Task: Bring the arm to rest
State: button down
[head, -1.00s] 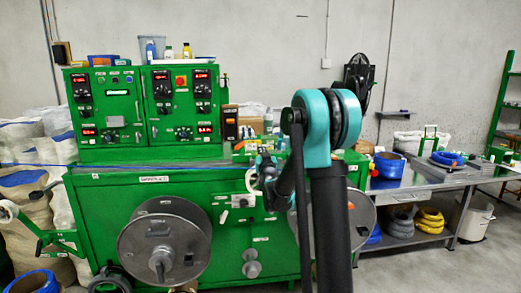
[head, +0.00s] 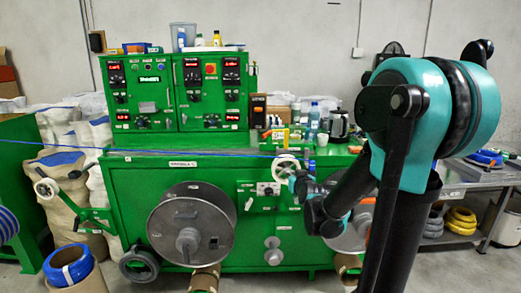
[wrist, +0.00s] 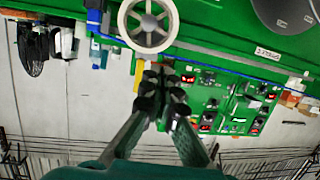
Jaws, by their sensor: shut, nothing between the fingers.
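My gripper (wrist: 161,78) shows in the wrist view with its two dark fingertips together and nothing between them. It is in free air in front of the green machine (head: 130,200), close to the white handwheel (wrist: 149,22) in that picture. In the head view my arm is folded at a large teal joint on the right, and its far end is near the handwheel (head: 286,165); the fingertips are hard to make out there. The blue cable (head: 210,154) runs across the machine's top and also shows in the wrist view (wrist: 225,73).
A grey reel (head: 190,225) is on the machine's front. A crank arm (head: 75,203) sticks out at left. Bottles and a kettle (head: 338,124) stand on the machine's right side. A steel table (head: 480,177) with coils is at right. A blue coil (head: 68,268) lies at lower left.

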jog(key=s+d+f+g, duration=0.1)
jog(key=s+f+g, duration=0.2)
jog(key=s+f, duration=0.3)
jog(key=s+d+f+g+h, duration=0.1)
jog(key=s+f+g, duration=0.3)
jog(key=s, duration=1)
jog(key=s+d+f+m+g, duration=0.1)
jog(key=s+f+g, duration=0.3)
jog(key=s+f, duration=0.4)
jog(key=s+d, duration=0.1)
jog(key=s, duration=0.1)
jog(key=shift+s+d+f+h, duration=0.3)
jog(key=shift+f, duration=0.05)
